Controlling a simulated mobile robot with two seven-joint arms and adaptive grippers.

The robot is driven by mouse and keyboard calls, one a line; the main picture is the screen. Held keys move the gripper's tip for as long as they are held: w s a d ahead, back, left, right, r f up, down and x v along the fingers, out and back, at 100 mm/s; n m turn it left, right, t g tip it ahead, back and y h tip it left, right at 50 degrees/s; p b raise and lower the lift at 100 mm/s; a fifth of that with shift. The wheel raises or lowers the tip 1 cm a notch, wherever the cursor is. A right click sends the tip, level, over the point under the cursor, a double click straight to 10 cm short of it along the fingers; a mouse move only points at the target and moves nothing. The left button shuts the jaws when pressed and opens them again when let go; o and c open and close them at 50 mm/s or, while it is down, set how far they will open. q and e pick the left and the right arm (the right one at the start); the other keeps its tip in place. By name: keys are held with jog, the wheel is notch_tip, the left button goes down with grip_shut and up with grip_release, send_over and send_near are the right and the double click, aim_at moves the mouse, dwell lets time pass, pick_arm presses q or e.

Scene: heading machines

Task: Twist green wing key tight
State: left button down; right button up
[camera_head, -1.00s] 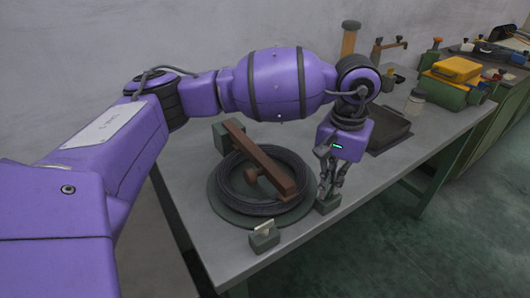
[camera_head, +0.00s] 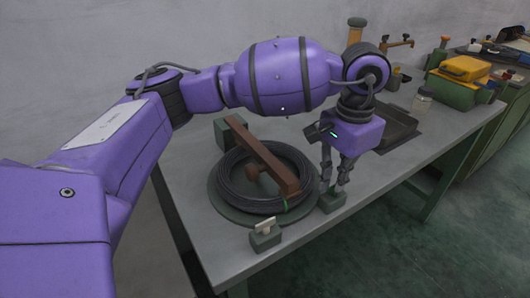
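A small bright green piece (camera_head: 285,205), which looks like the green wing key, stands at the near end of a brown bar (camera_head: 264,158). The bar lies across a black coil (camera_head: 232,190) on a round dark green plate (camera_head: 222,207). My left gripper (camera_head: 333,187) points down to the right of the green piece, apart from it. Its two fingers are spread with nothing visible between them, just above a dark green block (camera_head: 332,203). The top of that block is partly hidden by the fingers. My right gripper is not in view.
A green block with a beige wing-shaped top (camera_head: 265,234) stands at the front of the grey table (camera_head: 190,160). A dark tray (camera_head: 397,130) and a jar (camera_head: 421,103) are behind my gripper. A yellow-topped box (camera_head: 462,70) is at the back right.

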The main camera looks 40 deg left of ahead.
pick_arm(q)
jog(key=shift+r, duration=0.1)
jog(key=c, duration=2)
grip_release()
notch_tip(320, 180, up, 12)
